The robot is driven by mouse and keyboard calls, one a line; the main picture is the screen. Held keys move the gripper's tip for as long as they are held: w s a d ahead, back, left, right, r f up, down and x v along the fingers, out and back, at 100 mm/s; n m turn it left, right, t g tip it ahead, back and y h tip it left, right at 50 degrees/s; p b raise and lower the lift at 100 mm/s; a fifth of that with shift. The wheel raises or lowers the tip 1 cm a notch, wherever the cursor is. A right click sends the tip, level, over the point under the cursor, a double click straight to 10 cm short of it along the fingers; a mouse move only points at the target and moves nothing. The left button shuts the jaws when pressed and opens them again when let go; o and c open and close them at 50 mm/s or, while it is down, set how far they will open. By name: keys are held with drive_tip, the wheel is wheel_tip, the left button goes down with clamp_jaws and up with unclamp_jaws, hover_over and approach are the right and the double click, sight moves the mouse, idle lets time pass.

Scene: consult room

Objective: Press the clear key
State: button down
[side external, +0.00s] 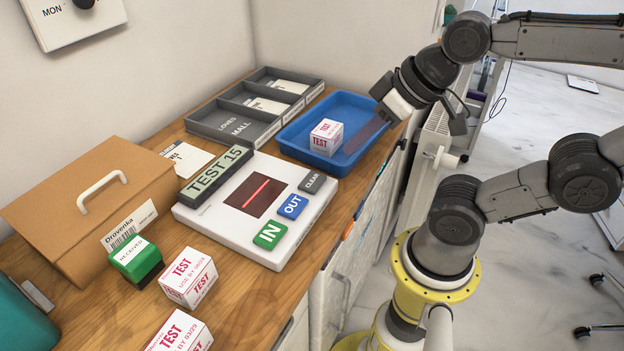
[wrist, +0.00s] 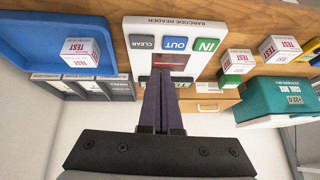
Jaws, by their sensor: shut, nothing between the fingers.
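The grey CLEAR key (side external: 312,182) is on the white barcode reader (side external: 215,218), beside the blue OUT key (side external: 292,206) and green IN key (side external: 270,235). The reader's display (side external: 214,175) reads "TEST 15". The CLEAR key also shows in the wrist view (wrist: 146,42), where the scene appears upside down. My gripper (side external: 352,150) is shut and empty, above the blue tray's near right side and apart from the keys. In the wrist view its fingers (wrist: 162,75) overlap the reader's dark window with the red line.
The blue tray (side external: 292,137) holds a TEST box (side external: 326,137). A grey divided organiser (side external: 213,125) stands behind. The wooden counter's edge runs along the right.

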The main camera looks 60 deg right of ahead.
drive_tip(key=w+a+m+t+y, duration=0.1)
drive_tip(key=w+m+t, duration=0.15)
drive_tip(key=w, duration=0.35)
drive_tip(key=m, duration=0.5)
hover_over(307, 180)
drive_tip(key=s, duration=0.2)
wheel_tip(307, 180, down, 3)
drive_tip(key=shift+s+d+r+h, duration=0.15)
drive_tip(key=shift+r+h, duration=0.05)
drive_tip(key=shift+h, duration=0.1)
drive_tip(key=shift+f, duration=0.15)
drive_tip(key=shift+f, duration=4.3)
drive_tip(key=shift+f, duration=0.1)
drive_tip(key=shift+f, duration=0.3)
drive_tip(key=shift+f, duration=0.55)
